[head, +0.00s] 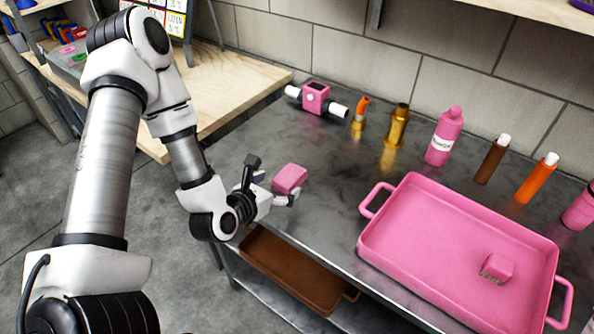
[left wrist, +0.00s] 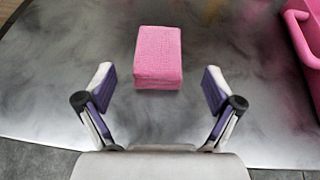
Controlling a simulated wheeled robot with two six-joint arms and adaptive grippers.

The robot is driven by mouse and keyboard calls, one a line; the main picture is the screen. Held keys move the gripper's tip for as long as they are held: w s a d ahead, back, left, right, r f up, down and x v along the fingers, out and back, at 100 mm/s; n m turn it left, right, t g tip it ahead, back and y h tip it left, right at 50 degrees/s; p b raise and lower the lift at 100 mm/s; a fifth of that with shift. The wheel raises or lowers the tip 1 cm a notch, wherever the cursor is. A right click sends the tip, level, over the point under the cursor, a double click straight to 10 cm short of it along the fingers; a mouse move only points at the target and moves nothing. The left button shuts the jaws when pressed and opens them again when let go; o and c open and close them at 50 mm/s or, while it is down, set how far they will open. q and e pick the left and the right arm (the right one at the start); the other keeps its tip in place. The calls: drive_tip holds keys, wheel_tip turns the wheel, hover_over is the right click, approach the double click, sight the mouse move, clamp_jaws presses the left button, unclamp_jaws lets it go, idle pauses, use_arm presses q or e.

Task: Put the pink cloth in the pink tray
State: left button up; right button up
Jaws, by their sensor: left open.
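The pink cloth (head: 290,178) is a small folded block lying on the dark metal table, left of the tray. In the left wrist view the cloth (left wrist: 159,56) lies ahead of and between my open fingers, touching neither. My left gripper (head: 276,191) is open and empty at the table's front edge; its purple-padded fingers also show in the left wrist view (left wrist: 159,92). The pink tray (head: 400,215) is wide with two handles and stands on the right of the table. My right gripper is not in view.
A pink device with white ends (head: 316,99), brass fittings (head: 396,127), a pink bottle (head: 444,137), a brown bottle (head: 492,160) and an orange bottle (head: 537,178) line the wall. A brown tray (head: 290,270) sits on the lower shelf. The table between cloth and tray is clear.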

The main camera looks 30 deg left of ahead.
sight(286, 179)
use_arm(q)
drive_tip(key=shift+x, duration=0.85)
drive_tip(key=x, duration=0.5)
drive_tip(key=shift+a+p, duration=0.1)
drive_tip(key=shift+p, duration=0.25)
drive_tip(key=shift+s+r, duration=0.1)
drive_tip(key=shift+s, duration=0.1)
drive_tip(key=shift+c, duration=0.6)
drive_tip(key=c, duration=1.1)
drive_tip(key=shift+r, duration=0.1)
